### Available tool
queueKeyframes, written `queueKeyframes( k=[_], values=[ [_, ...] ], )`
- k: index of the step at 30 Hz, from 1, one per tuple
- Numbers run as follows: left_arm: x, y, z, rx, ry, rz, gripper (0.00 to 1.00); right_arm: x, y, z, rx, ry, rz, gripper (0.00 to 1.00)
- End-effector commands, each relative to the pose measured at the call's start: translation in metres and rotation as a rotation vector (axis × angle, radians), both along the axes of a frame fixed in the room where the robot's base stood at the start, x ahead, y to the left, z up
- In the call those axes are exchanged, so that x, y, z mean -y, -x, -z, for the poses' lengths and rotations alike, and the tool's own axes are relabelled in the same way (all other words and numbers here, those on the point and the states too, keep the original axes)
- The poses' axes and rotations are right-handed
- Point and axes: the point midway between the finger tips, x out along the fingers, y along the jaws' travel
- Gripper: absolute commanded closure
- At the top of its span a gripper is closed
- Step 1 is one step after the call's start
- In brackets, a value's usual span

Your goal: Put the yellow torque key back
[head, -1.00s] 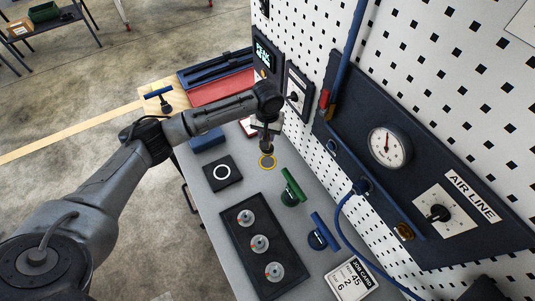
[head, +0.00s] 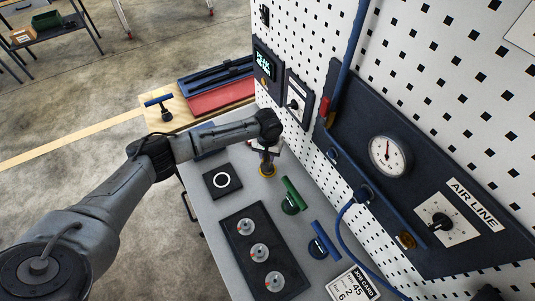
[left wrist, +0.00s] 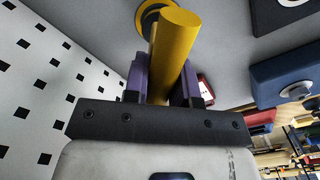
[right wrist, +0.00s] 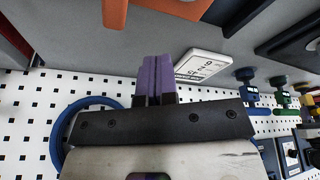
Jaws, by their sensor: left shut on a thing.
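The yellow torque key (left wrist: 176,45) is between the purple fingers of my left gripper (left wrist: 162,85), its yellow bar running toward the camera. In the head view my left gripper (head: 264,150) is low over the bench, at a yellow ring (head: 267,172) on the grey top. The ring (left wrist: 146,14) also shows beyond the key in the left wrist view. The key's lower end is mostly hidden, so I cannot tell whether it touches the bench. My right gripper (right wrist: 155,80) has its fingers together with nothing between them.
A green key (head: 292,196) and a blue key (head: 323,241) stand right of the ring. The pegboard (head: 300,45) walls the right side; another blue key (head: 160,104) stands left.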

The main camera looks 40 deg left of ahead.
Motion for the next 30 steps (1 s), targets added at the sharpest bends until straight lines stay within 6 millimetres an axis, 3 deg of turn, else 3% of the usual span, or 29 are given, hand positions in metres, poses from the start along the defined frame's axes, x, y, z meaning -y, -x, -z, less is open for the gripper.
queueKeyframes(
  k=[5,6,13,23,30],
  values=[
    [0.0,0.0,0.002,0.0,0.001,-0.001,1.0,0.002,0.0,-0.001,0.0,0.006,-0.004,1.0],
    [0.0,0.0,0.003,0.0,0.0,-0.001,0.72,0.002,0.0,-0.001,0.0,0.007,-0.004,1.0],
    [0.0,0.0,0.003,0.0,0.0,0.0,0.5,0.002,0.0,-0.001,0.0,0.006,-0.004,1.0],
    [0.0,0.0,-0.002,0.002,-0.001,0.0,0.49,0.0,0.0,0.001,-0.001,0.0,-0.001,1.0],
    [0.0,-0.001,-0.039,0.004,0.001,0.001,0.49,-0.001,0.0,-0.002,-0.001,-0.004,0.002,1.0]
  ],
)
